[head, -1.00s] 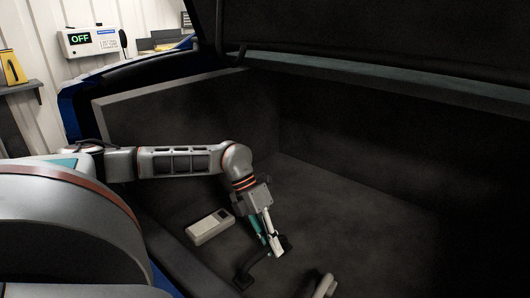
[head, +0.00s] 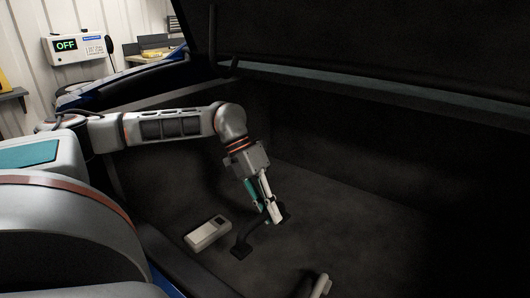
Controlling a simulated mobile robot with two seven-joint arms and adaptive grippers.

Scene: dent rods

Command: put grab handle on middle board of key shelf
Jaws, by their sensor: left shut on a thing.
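A dark grab handle (head: 257,237) with a flat foot at its lower left end is inside the dark car trunk. My left gripper (head: 271,215) reaches down into the trunk and is shut on the handle near its upper right end. The handle slants from upper right to lower left. I cannot tell whether its foot touches the trunk floor. My right gripper is not in view. I cannot make out a key shelf with a middle board.
A pale box-shaped device (head: 207,232) lies on the trunk floor (head: 355,225) left of the handle. A pale curved piece (head: 320,286) is cut off at the bottom edge. The open lid (head: 360,45) hangs above. A wall unit (head: 78,47) reads OFF.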

